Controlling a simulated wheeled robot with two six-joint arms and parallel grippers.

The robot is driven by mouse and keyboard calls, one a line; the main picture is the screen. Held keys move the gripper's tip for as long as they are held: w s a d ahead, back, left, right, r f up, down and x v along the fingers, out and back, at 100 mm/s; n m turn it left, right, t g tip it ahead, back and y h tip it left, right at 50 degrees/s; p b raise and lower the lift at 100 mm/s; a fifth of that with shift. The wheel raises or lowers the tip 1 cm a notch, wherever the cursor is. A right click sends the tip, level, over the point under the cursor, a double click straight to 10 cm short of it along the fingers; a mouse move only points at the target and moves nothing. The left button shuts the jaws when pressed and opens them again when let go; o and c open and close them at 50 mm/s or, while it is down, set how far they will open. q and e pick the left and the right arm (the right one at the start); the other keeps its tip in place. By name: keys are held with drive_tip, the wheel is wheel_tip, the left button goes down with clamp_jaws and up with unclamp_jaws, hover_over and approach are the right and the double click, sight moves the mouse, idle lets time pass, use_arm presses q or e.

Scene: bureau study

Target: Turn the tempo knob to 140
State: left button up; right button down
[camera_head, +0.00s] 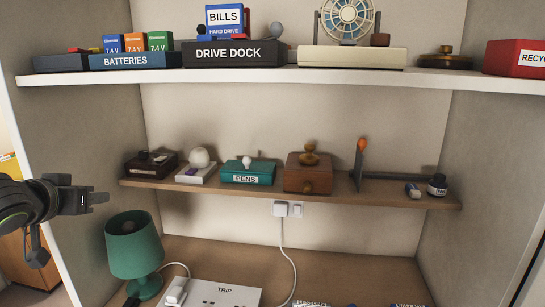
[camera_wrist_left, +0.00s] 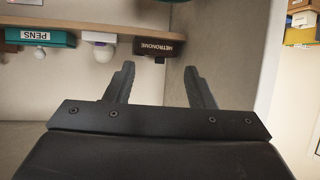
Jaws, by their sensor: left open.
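The metronome is a small dark brown box (camera_head: 150,164) at the left end of the middle shelf. Its "METRONOME" label shows upside down in the left wrist view (camera_wrist_left: 172,45). Small dark and pale parts show on its top, but I cannot tell the tempo knob or its setting. My left gripper (camera_head: 98,198) is open and empty, left of and a little below the metronome, apart from it. In the left wrist view its two fingers (camera_wrist_left: 160,85) are spread, with the metronome beyond them. My right gripper is not in view.
A white dome on a pale base (camera_head: 198,168), a teal PENS box (camera_head: 247,175) and a wooden box (camera_head: 308,175) stand along the middle shelf (camera_head: 340,198). A green lamp (camera_head: 133,245) stands below. The cabinet's left wall (camera_head: 85,140) is close to my left gripper.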

use_arm(q)
drive_tip(key=s+d+f+m+g, duration=0.1)
drive_tip(key=s+d+f, duration=0.15)
drive_tip(key=f, duration=0.55)
drive_tip(key=s+d+f+g, duration=0.1)
drive_tip(key=s+f+g, duration=0.15)
drive_tip(key=f, duration=0.55)
drive_tip(key=s+d+f+m, duration=0.1)
drive_tip(key=s+f, duration=0.2)
drive_tip(key=f, duration=0.6)
drive_tip(key=s+d+f+g, duration=0.2)
drive_tip(key=s+f, duration=0.3)
drive_tip(key=s, duration=0.3)
drive_tip(key=s+d+f+n+g, duration=0.1)
drive_tip(key=s+d+f+g, duration=0.1)
drive_tip(key=s+f, duration=0.45)
drive_tip(key=s+d+f+g, duration=0.2)
drive_tip(key=s+f, duration=0.2)
drive_tip(key=s, duration=0.6)
wheel_tip(320, 180, down, 25)
drive_tip(key=a, duration=0.2)
drive_tip(key=s+d+f+g, duration=0.1)
drive_tip(key=s+f+g, duration=0.1)
drive_tip(key=s+f, duration=1.2)
drive_tip(key=shift+d+f+h+b, duration=0.3)
drive_tip(key=shift+d+f, duration=0.1)
drive_tip(key=shift+f, duration=0.5)
